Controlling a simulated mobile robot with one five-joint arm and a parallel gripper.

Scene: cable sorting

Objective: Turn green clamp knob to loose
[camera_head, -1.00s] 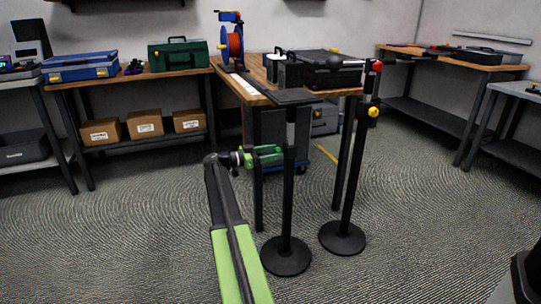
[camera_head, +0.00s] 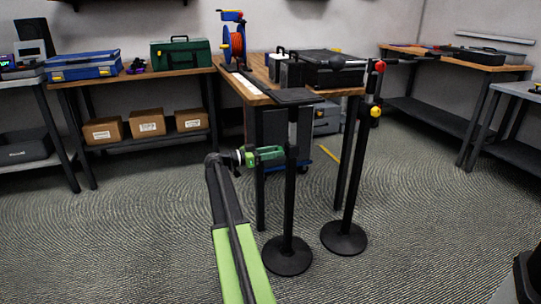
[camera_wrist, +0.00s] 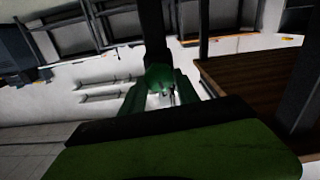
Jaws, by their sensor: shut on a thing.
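A black stand (camera_head: 288,215) with a round base holds a flat black plate at its top. My gripper (camera_head: 280,152), with green fingers, reaches the stand's pole from the left at mid height. In the wrist view my gripper (camera_wrist: 158,92) has its fingers on both sides of the green clamp knob (camera_wrist: 158,74), and it is shut on the knob. The dark pole rises behind the knob in that view. In the head view the fingers mostly hide the knob, and its turn angle cannot be read.
A second black stand (camera_head: 345,236) with a red knob (camera_head: 380,66) and a yellow knob (camera_head: 375,111) stands to the right. Behind is a wooden table (camera_head: 258,99) with a cable reel (camera_head: 233,45) and black cases. Open floor lies to the left.

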